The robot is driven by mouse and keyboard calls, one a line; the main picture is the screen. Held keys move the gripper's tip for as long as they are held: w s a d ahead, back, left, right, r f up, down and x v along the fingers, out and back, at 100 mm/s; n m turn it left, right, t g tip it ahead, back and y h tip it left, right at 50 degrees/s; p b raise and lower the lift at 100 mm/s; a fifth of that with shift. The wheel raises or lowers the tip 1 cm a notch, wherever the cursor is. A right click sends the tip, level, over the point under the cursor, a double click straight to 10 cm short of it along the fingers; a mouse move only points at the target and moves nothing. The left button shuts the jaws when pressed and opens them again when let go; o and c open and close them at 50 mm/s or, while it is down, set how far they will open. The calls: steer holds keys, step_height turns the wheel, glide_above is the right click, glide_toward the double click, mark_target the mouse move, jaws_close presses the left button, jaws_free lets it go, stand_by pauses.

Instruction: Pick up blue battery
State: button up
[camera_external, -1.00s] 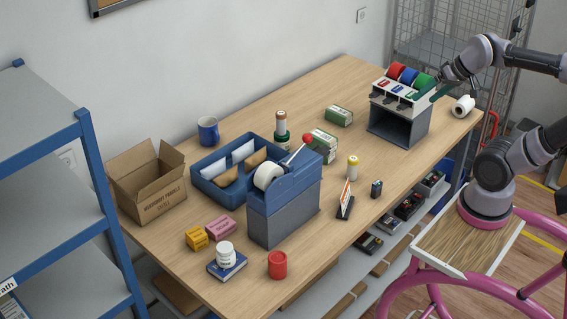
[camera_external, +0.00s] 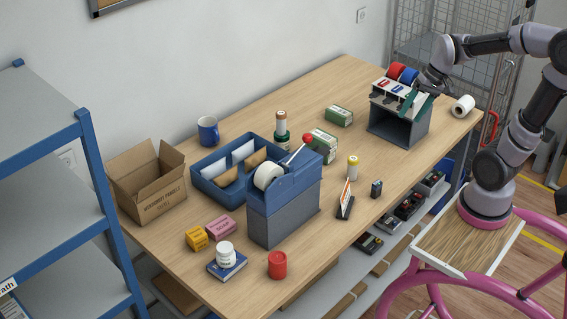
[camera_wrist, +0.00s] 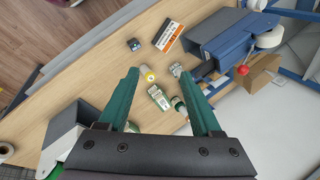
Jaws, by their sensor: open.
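The blue battery (camera_external: 376,188) is a small dark blue block standing upright near the table's front edge, right of the orange-and-white sign. In the wrist view it shows as a small dark block (camera_wrist: 134,44) beyond my left finger, near the table edge. My gripper (camera_external: 415,106) is open and empty, above the grey tape stand at the table's right end, well to the right of and behind the battery. In the wrist view its two teal fingers (camera_wrist: 159,74) are spread wide, with nothing held between them.
The grey tape stand (camera_external: 404,128) is close under my gripper. Green-and-white boxes (camera_external: 339,115) lie farther back. Bare table lies between stand and battery.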

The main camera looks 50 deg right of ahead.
steer(key=w+d+f+m+g+y, duration=0.1)
steer(key=w+f+m+g+y, duration=0.15)
steer(key=f, duration=0.45)
steer(key=w+d+f+m+g+y, duration=0.1)
steer(key=w+f+m+y, duration=0.25)
steer(key=f, duration=0.45)
steer(key=m+t+y, duration=0.3)
steer(key=m, duration=0.5)
glide_toward(373, 189)
steer(key=shift+w+a+r, duration=0.15)
steer(key=shift+r, duration=0.05)
steer(key=shift+a+f, duration=0.2)
steer(key=shift+f, duration=0.05)
steer(key=x, duration=1)
steer(key=shift+a, duration=0.15)
jaws_close()
